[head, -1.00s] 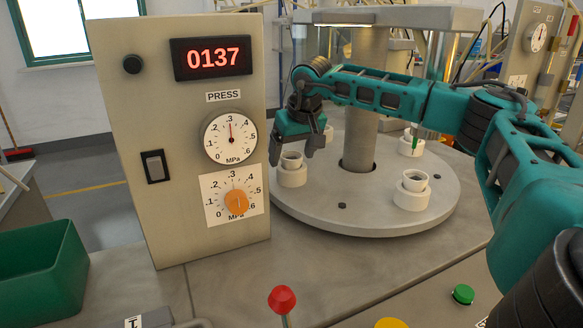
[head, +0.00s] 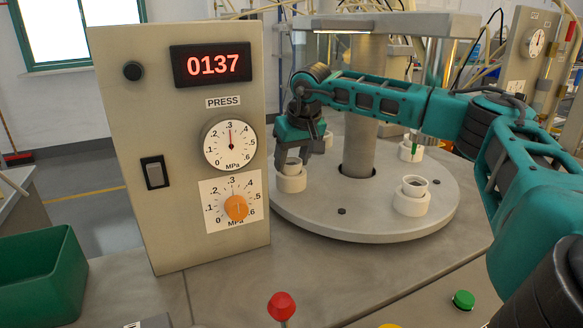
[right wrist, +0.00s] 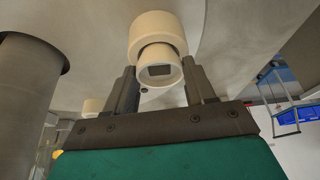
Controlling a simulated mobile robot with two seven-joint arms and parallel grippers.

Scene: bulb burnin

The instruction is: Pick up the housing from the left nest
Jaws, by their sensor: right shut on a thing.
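The housing (head: 292,167) is a white cup standing upright in the left nest (head: 291,184), a white ring on the round grey table (head: 350,225). My right gripper (head: 293,158) is down over it from above, shut on its upper part. In the right wrist view the housing (right wrist: 160,54) sits between the two dark fingers, with its lower end still at the wider nest (right wrist: 157,25). My left gripper is not in view.
A second housing (head: 414,184) stands in the front-right nest (head: 411,205), and further nests sit behind. A thick grey column (head: 358,130) rises from the table's middle. The press panel (head: 130,130) stands close at left. A green bin (head: 45,275) is at far left.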

